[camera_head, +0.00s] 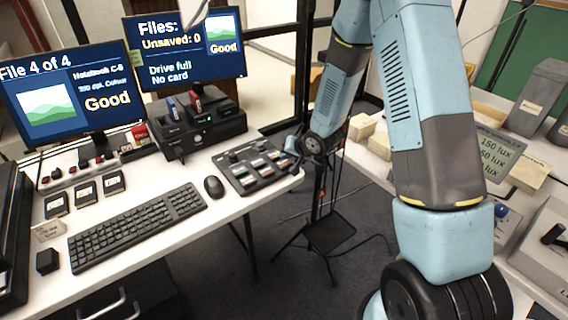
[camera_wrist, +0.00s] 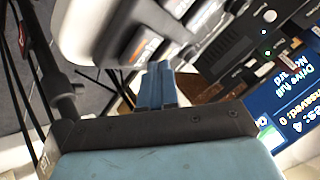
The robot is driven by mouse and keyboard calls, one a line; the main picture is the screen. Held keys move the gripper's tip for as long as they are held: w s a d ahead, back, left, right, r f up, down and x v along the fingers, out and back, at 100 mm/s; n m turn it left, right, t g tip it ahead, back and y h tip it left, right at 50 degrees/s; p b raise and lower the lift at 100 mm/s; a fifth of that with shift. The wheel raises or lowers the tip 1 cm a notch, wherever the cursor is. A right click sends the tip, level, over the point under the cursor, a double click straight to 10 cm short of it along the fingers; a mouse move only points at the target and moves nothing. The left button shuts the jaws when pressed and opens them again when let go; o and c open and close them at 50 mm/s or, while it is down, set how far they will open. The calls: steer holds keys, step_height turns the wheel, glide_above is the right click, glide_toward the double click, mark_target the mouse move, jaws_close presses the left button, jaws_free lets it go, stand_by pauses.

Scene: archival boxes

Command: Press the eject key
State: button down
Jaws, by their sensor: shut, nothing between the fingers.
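A dark key panel (camera_head: 262,182) with several coloured, labelled keys sits at the right end of the white desk. The labels are too small to read, so I cannot tell which is the eject key. My gripper (camera_head: 291,144) is just off the panel's right far edge. In the wrist view my gripper (camera_wrist: 158,68) shows two blue fingers closed together, empty. There the panel (camera_wrist: 112,32) lies just beyond the fingertips, with an orange-labelled key (camera_wrist: 137,42) nearby. I cannot tell whether the fingertips touch the panel.
A black drive box (camera_head: 200,130) stands behind the panel. A mouse (camera_head: 214,187) and keyboard (camera_head: 138,228) lie to its left. The right monitor (camera_head: 185,48) reads "Unsaved: 0", "Drive full", "No card"; the left monitor (camera_head: 68,98) reads "File 4 of 4".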

mark_target(286, 163)
steer(key=shift+f, duration=0.1)
steer(key=shift+f, duration=0.25)
steer(key=shift+f, duration=0.45)
stand_by(0.9)
steer(key=shift+r, duration=0.85)
steer(key=shift+r, duration=2.55)
